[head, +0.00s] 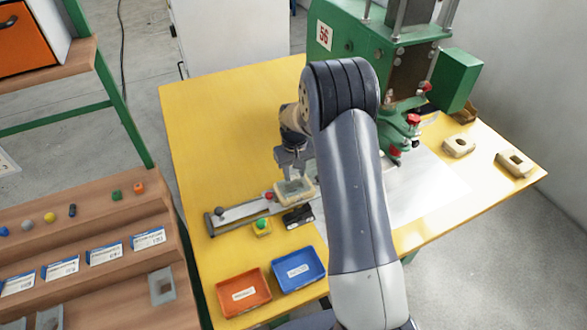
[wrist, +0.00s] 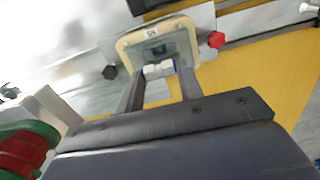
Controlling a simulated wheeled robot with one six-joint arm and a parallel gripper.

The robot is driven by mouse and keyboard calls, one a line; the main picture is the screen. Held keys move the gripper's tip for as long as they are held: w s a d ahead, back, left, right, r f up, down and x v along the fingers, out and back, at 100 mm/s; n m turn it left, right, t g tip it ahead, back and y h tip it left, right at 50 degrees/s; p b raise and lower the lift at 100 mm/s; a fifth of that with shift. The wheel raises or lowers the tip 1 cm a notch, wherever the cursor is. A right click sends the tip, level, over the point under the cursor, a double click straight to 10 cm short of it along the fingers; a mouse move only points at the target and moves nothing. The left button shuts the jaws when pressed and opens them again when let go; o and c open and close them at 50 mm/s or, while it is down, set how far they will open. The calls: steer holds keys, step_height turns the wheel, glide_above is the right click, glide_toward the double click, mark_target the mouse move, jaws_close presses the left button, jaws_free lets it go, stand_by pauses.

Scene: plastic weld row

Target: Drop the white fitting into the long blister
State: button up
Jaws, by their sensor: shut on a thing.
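My gripper (wrist: 160,73) is shut on the white fitting (wrist: 157,69), a small white piece between the fingertips in the wrist view. In the head view my gripper (head: 291,163) hangs just behind a cream nest (head: 309,188), and the fitting cannot be made out. The nest, also in the wrist view (wrist: 128,46), sits on the metal slide. A clear grey blister (head: 293,188) appears to lie in it, with a small label and a dark recess in the wrist view (wrist: 158,50). I cannot tell whether the fitting touches it.
A green press (head: 350,45) stands behind at right. The slide (head: 228,216) has red and dark knobs. A green button on a yellow box (head: 262,227), an orange tray (head: 243,293) and a blue tray (head: 299,270) are in front. Other blisters (head: 162,286) lie on the left shelf. The table's left is clear.

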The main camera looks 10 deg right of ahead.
mark_target(293, 176)
steer(key=shift+w+f+b, duration=0.25)
steer(key=shift+f+b, duration=0.15)
steer(key=shift+f, duration=0.5)
steer(key=shift+w+f+b, duration=0.2)
steer(key=shift+f+b, duration=0.2)
steer(key=shift+f, duration=0.45)
steer(key=shift+f+b, duration=0.55)
steer(key=shift+f, duration=0.05)
steer(key=shift+r, duration=0.1)
steer(key=shift+f+b, duration=0.2)
steer(key=shift+b, duration=0.3)
stand_by(0.3)
